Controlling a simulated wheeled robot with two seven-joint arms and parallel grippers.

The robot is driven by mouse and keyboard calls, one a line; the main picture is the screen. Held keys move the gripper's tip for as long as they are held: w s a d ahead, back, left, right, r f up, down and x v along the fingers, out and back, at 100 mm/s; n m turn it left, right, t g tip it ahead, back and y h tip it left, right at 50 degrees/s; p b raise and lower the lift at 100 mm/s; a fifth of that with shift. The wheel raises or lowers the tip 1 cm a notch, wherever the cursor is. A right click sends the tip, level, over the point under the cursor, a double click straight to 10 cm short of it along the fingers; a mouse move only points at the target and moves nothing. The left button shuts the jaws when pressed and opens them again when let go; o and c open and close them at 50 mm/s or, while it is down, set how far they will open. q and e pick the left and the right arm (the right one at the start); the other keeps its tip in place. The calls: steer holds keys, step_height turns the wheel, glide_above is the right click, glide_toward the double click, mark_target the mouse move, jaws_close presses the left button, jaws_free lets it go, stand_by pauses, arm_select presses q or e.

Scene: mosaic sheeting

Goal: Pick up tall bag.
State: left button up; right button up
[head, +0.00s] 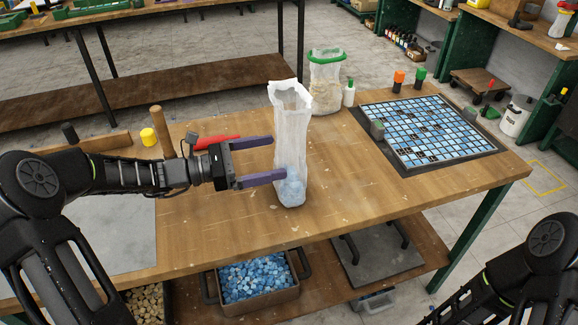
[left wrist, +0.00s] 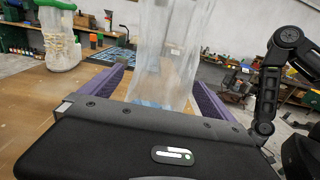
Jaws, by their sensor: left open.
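The tall bag (head: 289,135) is a translucent white bag standing upright on the wooden table, open at its top, with blue pieces at its bottom. My left gripper (head: 279,158) is open at the bag's left side, its two purple fingers level and reaching to the bag at about mid to lower height. In the left wrist view the bag (left wrist: 168,50) rises between the two spread fingers (left wrist: 160,88). Whether the fingers touch it I cannot tell. My right arm shows at the lower right of the head view, but its gripper is out of view.
A green-rimmed bag (head: 326,85) and a small white bottle (head: 349,93) stand behind the tall bag. A blue mosaic sheet (head: 428,130) lies at the right. The table front is clear.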

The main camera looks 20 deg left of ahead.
mark_target(277, 156)
arm_select(q)
steer(key=p+x, duration=0.1)
steer(key=x, duration=0.4)
steer(key=shift+d, duration=0.15)
steer(key=shift+c, duration=0.2)
stand_by(0.3)
steer(key=c, duration=1.5)
